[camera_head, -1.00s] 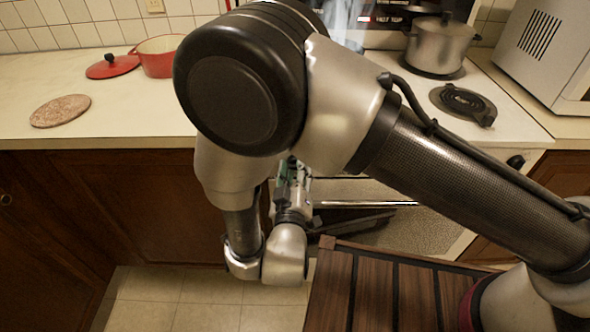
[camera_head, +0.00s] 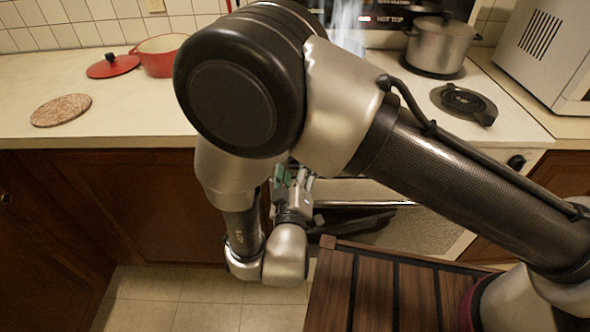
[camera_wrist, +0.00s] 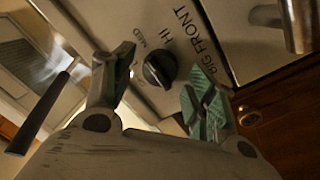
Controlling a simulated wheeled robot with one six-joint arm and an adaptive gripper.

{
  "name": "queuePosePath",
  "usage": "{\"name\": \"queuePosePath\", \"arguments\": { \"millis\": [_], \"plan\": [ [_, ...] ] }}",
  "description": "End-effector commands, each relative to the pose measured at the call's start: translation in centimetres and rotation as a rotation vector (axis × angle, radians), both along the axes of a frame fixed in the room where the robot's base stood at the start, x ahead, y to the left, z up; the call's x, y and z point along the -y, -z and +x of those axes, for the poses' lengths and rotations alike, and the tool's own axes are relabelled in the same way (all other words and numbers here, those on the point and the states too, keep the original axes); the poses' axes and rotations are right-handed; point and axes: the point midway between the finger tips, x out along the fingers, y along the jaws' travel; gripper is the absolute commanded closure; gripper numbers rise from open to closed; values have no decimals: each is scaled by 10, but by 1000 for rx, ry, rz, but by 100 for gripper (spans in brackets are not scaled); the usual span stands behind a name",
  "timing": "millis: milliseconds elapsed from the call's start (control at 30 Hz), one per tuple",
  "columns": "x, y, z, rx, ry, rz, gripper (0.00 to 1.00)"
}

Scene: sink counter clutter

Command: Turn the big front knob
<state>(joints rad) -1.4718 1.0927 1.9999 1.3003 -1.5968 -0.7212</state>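In the wrist view a round black knob (camera_wrist: 160,69) sits on the pale stove panel, beside the printed words BIG FRONT, HI and MED. My gripper (camera_wrist: 161,78) is open, with one green-padded finger on each side of the knob in the picture. The fingers look apart from the knob, and nothing is between the pads. In the head view my gripper (camera_head: 293,186) is low in front of the stove, partly behind my arm. The arm hides the knob there. I cannot tell the knob's exact setting.
Another black knob (camera_head: 516,162) shows at the stove's right front. A slatted wooden surface (camera_head: 380,290) lies below my arm. Wooden cabinets (camera_head: 130,205) stand to the left.

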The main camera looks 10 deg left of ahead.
Motion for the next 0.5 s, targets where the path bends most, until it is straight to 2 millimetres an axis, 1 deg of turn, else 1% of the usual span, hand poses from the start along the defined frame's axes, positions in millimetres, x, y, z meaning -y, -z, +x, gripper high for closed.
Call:
{"name": "queuePosePath", "arguments": {
  "millis": [167,267,367,500],
  "plan": [
    [0,-1,0,1,1,0,43],
    [0,-7,0,0,1,2,43],
    [0,-22,0,0,1,4,43],
    [0,-52,0,2,2,4,43]
  ]
}}
